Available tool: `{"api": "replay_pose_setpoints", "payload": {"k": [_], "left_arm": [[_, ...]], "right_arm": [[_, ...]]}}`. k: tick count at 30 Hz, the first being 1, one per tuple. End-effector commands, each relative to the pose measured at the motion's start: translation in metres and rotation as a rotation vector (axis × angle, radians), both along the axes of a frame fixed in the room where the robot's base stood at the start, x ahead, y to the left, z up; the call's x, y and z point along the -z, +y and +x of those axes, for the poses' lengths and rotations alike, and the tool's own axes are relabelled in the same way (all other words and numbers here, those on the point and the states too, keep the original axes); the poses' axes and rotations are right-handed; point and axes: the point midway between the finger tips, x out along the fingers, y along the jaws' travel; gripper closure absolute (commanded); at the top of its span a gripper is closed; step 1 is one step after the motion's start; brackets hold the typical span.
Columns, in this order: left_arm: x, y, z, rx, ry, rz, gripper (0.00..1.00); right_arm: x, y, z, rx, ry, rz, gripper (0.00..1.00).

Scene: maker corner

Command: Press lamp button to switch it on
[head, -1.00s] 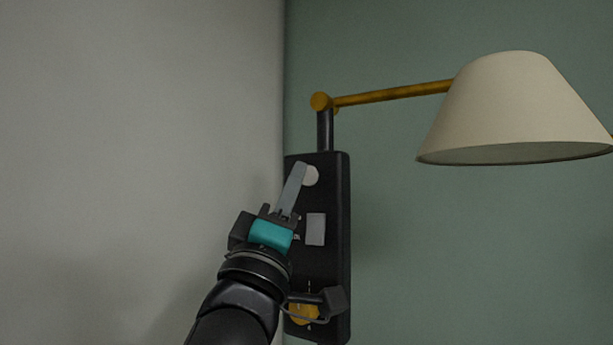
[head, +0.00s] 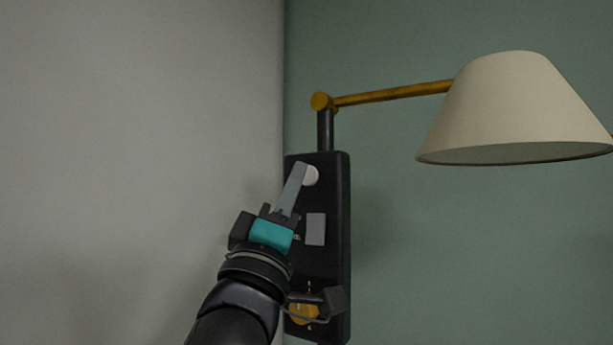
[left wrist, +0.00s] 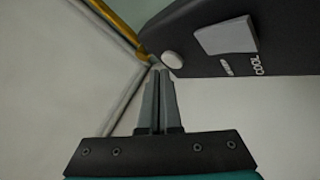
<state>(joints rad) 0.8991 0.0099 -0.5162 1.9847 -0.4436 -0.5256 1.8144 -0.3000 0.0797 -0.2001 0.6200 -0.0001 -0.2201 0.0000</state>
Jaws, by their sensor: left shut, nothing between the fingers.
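The wall lamp has a cream shade (head: 515,110) on a brass arm (head: 395,93) and a black backplate (head: 335,260). A round white button (head: 312,176) sits near the top of the plate; it also shows in the left wrist view (left wrist: 172,60). My left gripper (head: 301,167) is shut and empty. Its tips overlap the button's left edge in the head view. In the left wrist view the fingertips (left wrist: 160,68) lie just below the button; I cannot tell whether they touch it. The shade looks unlit. My right gripper is not in view.
A grey rectangular switch (head: 315,229) sits below the button, with the word "COOL" beside it in the left wrist view. A brass knob (head: 303,312) is lower on the plate. A pale wall (head: 140,120) stands close on the left.

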Motion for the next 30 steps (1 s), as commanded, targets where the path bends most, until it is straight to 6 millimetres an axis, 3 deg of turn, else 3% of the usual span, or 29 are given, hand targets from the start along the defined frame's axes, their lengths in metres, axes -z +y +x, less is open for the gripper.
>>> {"api": "replay_pose_setpoints", "payload": {"k": [30], "left_arm": [[-0.0001,-0.0065,0.0090,0.000,0.001,-0.001,1.00]], "right_arm": [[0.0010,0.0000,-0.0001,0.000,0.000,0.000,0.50]]}}
